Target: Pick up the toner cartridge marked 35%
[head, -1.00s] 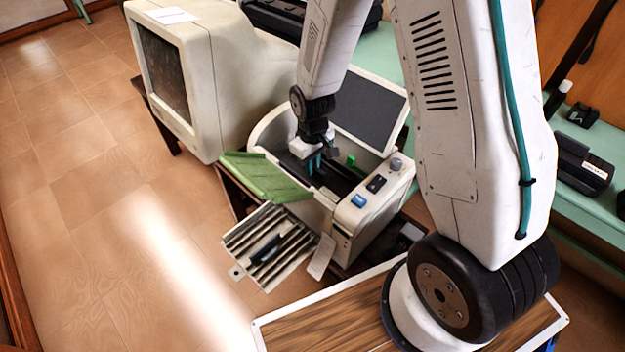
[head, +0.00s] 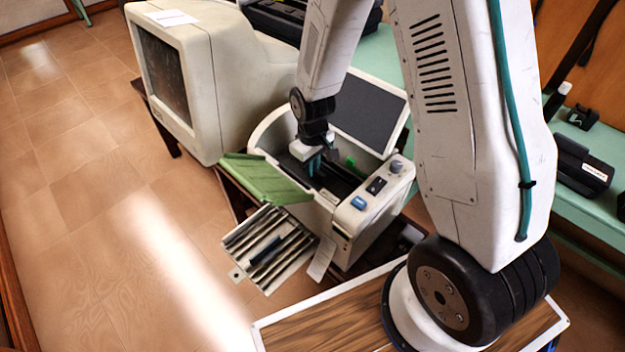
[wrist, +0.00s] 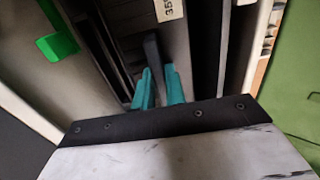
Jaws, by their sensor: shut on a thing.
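The toner cartridge marked 35% is a dark, long block inside the open printer (head: 345,218). In the wrist view its white label (wrist: 170,10) shows "35" at the top edge, cut off by the frame. My gripper (head: 314,163) reaches down into the printer's open bay. In the wrist view its teal fingers (wrist: 158,88) are shut on a dark upright tab (wrist: 152,55) of the cartridge. The cartridge's lower part is hidden by the gripper and the bay walls.
A green flap (head: 265,180) hangs open at the printer's left, and a ribbed tray (head: 268,250) juts out in front. A green latch (wrist: 58,42) sits left of the fingers. An old monitor (head: 190,75) stands close behind left. Black cartridges (head: 582,165) lie on the right green bench.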

